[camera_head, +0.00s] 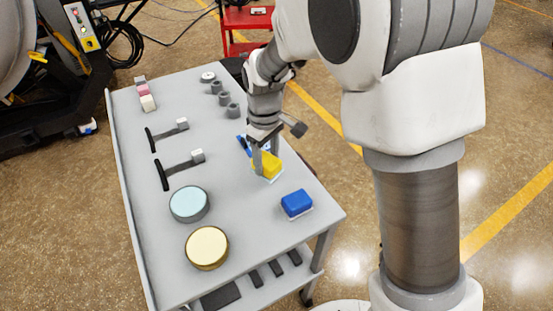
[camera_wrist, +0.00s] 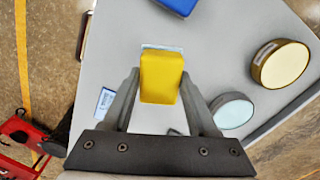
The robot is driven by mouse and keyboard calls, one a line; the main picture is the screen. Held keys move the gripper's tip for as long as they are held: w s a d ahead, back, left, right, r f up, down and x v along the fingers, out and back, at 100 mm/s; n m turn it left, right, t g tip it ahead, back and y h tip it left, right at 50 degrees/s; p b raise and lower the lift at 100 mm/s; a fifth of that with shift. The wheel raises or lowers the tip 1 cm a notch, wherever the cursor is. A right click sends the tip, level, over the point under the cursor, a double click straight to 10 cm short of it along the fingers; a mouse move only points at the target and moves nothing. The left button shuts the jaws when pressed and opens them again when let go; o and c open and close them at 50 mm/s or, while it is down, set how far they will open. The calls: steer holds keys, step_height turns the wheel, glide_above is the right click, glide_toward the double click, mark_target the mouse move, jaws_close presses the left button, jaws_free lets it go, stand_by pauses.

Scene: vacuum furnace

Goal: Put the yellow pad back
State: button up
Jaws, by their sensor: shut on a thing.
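The yellow pad (camera_head: 269,166) is at the right side of the grey cart top (camera_head: 235,205), behind the blue pad (camera_head: 297,203). My gripper (camera_head: 262,164) points down at it. In the wrist view the yellow pad (camera_wrist: 161,75) sits between the two fingers of my gripper (camera_wrist: 160,84), which is shut on its sides. A pale blue strip shows along the pad's far edge; I cannot tell if it is part of the pad or a spot under it. The pad is low over the cart top; I cannot tell whether it touches.
A light blue round container (camera_head: 189,204) and a cream one (camera_head: 207,248) stand at the front left. Two black-handled tools (camera_head: 180,166) lie mid-left. Small grey cups (camera_head: 225,98) and pink and white blocks (camera_head: 145,95) stand farther back. A blue item lies beside my gripper.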

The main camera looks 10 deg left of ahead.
mark_target(275, 157)
steer(key=w, duration=0.1)
steer(key=w+d+f, duration=0.1)
steer(key=f, duration=0.1)
steer(key=shift+w+d, duration=0.25)
steer(key=shift+w, duration=0.15)
steer(key=shift+f, duration=1.95)
steer(key=shift+f+b, duration=0.1)
steer(key=shift+b, duration=0.25)
steer(key=o, duration=1.2)
step_height(275, 157, up, 12)
steer(key=shift+r+p, duration=0.2)
steer(key=shift+p, duration=0.55)
